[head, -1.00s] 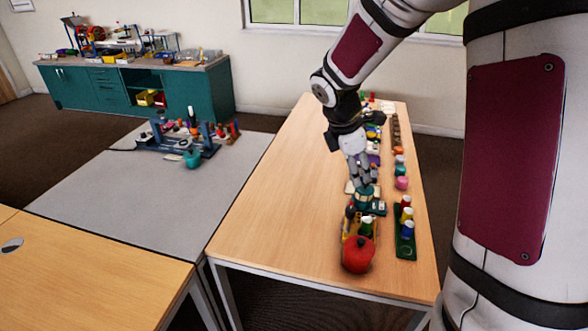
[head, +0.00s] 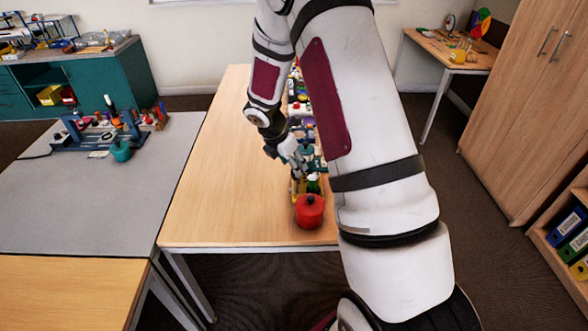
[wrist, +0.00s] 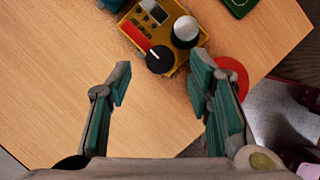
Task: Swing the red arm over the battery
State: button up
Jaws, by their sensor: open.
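My gripper (head: 300,163) is low over the far wooden table, near a cluster of small items. In the wrist view its two teal-padded fingers (wrist: 160,78) are wide apart with nothing held between them. Just past the fingertips lies a yellow device (wrist: 150,27) with a small display, a black knob (wrist: 160,59) with a pale pointer, and a silver knob (wrist: 186,29). My arm hides the table's right side in the head view.
A red lidded pot (head: 309,212) stands near the wooden table's front edge; part of it shows beside the right finger in the wrist view (wrist: 237,70). The table's left half (head: 215,170) is bare. A grey table (head: 80,210) at left holds a blue-framed apparatus (head: 75,135) and a teal pot (head: 121,151).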

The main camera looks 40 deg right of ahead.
jog(key=shift+x, duration=1.75)
grip_shut()
